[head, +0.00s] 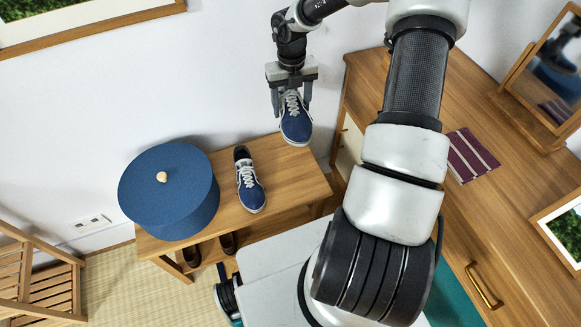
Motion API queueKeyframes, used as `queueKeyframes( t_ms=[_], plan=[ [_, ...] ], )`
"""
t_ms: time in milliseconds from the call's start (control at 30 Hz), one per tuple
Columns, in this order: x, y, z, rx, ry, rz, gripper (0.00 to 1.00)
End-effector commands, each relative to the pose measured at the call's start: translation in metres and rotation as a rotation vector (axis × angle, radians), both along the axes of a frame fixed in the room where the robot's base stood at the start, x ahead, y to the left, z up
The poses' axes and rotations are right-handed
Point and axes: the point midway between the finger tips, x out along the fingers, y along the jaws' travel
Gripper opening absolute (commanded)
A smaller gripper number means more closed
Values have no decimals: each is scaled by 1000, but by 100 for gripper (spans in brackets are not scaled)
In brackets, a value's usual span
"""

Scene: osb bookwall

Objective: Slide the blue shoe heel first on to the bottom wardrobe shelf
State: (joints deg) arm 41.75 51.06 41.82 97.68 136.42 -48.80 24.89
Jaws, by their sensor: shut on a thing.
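My gripper (291,106) is shut on a blue shoe (296,129) with white laces and a pale sole edge. One finger shows on each side of the shoe near its laces. Its toe points down the picture, and its heel is largely hidden behind the gripper. The shoe appears held above the right end of a low wooden bench (300,172). A second, matching blue shoe (249,191) stands on the bench top, toe towards the bottom of the picture. I cannot make out a wardrobe or its bottom shelf for certain.
A round blue box (168,203) with a small knob stands on the bench's left part. Brown shoes (192,256) sit beneath the bench. A wooden desk (463,100) with a striped cloth (472,155) and mirror (553,70) fills the right. A slatted wooden piece (48,285) stands lower left.

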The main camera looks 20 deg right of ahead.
Motion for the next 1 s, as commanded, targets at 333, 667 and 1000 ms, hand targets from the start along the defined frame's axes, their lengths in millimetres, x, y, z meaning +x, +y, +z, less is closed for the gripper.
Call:
queueKeyframes(
  t_ms=[333, 667, 1000],
  plan=[
    [-1, 1, -74, 1, 3, 3, 29],
    [-1, 1, -162, 1, 2, 3, 29],
    [0, 1, -232, 1, 1, 3, 29]
  ],
)
